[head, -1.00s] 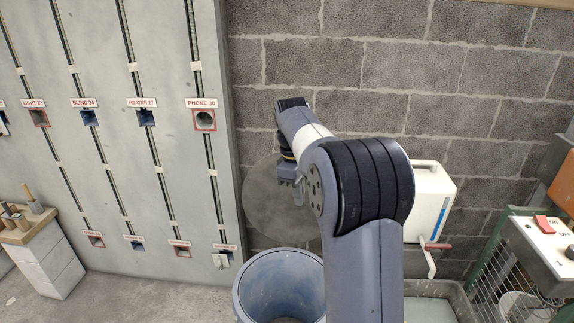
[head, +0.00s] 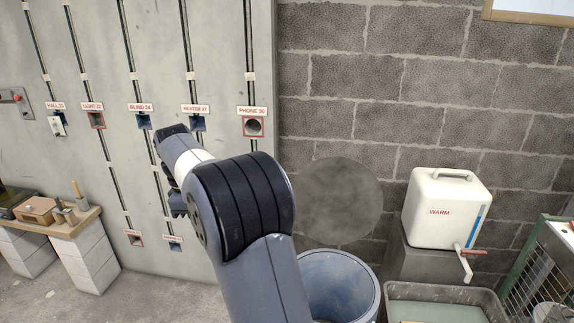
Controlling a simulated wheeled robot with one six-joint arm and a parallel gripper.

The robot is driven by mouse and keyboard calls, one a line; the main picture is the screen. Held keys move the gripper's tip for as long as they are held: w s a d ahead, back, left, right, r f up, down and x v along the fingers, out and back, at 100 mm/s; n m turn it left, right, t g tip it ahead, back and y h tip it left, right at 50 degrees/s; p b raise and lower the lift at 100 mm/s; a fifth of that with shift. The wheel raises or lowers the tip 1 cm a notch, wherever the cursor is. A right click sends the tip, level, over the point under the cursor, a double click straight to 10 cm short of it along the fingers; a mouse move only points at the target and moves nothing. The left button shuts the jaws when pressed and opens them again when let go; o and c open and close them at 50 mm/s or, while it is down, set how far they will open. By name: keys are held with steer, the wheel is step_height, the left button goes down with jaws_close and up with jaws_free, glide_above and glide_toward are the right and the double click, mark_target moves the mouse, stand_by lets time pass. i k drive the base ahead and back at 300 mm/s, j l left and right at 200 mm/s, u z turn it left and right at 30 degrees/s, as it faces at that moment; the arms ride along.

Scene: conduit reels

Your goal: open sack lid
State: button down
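A blue round bin (head: 345,285) stands on the floor at the lower middle of the head view, its mouth open and its inside partly visible. A round grey lid (head: 342,198) stands upright behind the bin, against the block wall. Whether a hinge joins them is hidden. My gripper (head: 178,203) is left of the lid and apart from it, in front of the grey panel. It is small and partly hidden by my arm; nothing shows held in it, and its finger gap is unclear.
The grey panel (head: 215,60) has labelled channels and sockets. A white WARM water container (head: 445,205) with a red-handled tap stands above a grey basin (head: 470,293) at right. A bench (head: 75,225) with small wooden items stands at left. Floor is clear between bench and bin.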

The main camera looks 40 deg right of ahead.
mark_target(339, 200)
steer(key=i+j+u, duration=0.1)
steer(key=i+j, duration=0.45)
steer(key=i+j+u, duration=0.15)
steer(key=i+j, duration=0.4)
steer(key=i+l+z, duration=0.1)
steer(key=i+z, duration=0.5)
steer(key=z, duration=0.2)
steer(key=i+j+z, duration=0.1)
steer(key=i+z, duration=0.3)
steer(key=i+j+z, duration=0.15)
steer(key=z, duration=0.2)
steer(key=i+l+z, duration=0.25)
steer(key=z, duration=0.2)
steer(key=i+l+z, duration=0.1)
steer(key=i+z, duration=0.55)
steer(key=z, duration=0.25)
steer(key=i+j+z, duration=0.1)
steer(key=i+z, duration=0.35)
steer(key=k, duration=0.1)
